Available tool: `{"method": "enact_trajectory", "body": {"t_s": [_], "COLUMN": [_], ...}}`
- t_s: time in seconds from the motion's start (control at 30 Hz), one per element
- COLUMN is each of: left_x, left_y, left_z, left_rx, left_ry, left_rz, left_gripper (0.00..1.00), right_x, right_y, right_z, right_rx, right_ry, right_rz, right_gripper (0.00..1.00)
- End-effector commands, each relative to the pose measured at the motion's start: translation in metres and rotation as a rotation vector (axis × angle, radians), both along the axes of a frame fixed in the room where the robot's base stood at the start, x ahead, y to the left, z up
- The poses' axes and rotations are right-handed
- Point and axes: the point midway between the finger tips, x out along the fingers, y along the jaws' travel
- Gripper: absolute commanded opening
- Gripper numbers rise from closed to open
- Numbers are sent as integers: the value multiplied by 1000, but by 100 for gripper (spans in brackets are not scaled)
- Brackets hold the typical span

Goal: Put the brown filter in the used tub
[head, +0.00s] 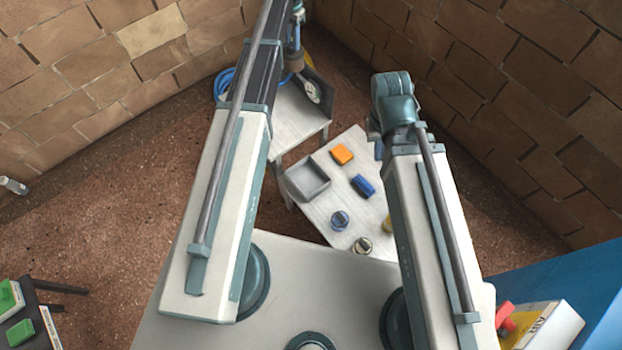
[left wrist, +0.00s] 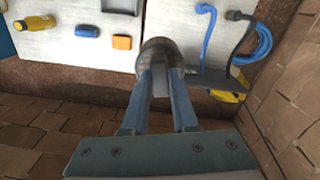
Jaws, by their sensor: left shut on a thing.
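My left gripper (head: 295,62) is at the far end of the left arm, near the back table. In the left wrist view its two fingers (left wrist: 165,80) are shut on the brown filter (left wrist: 158,47), a short round brown piece held at the fingertips. In the head view the filter is too small and covered to make out well. An open grey tub (head: 306,180) sits at the left edge of the nearer white table; its edge also shows at the top of the left wrist view (left wrist: 122,6). I cannot read any label on it.
The nearer table (head: 325,212) bears an orange block (head: 342,154), a blue block (head: 363,186), two small round items and a yellow bottle (left wrist: 40,22). Brick walls stand behind.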

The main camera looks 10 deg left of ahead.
Motion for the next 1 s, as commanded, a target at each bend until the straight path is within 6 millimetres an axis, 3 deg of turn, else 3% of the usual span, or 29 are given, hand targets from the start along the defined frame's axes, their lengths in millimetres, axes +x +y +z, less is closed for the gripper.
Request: {"method": "enact_trajectory", "body": {"t_s": [0.03,0.1,1.0], "left_x": [-11,-21,-150], "left_y": [-6,-12,-78], "left_z": [-30,-50,-291], "left_rx": [0,0,0], "left_ry": [0,0,0], "left_rz": [-10,-23,-186], "left_gripper": [0,0,0], "right_x": [0,0,0], "right_y": [0,0,-1], "right_z": [-30,-50,-291], "right_rx": [0,0,-3], "right_ry": [0,0,-1], "right_rz": [0,0,1], "right_gripper": [0,0,0]}}
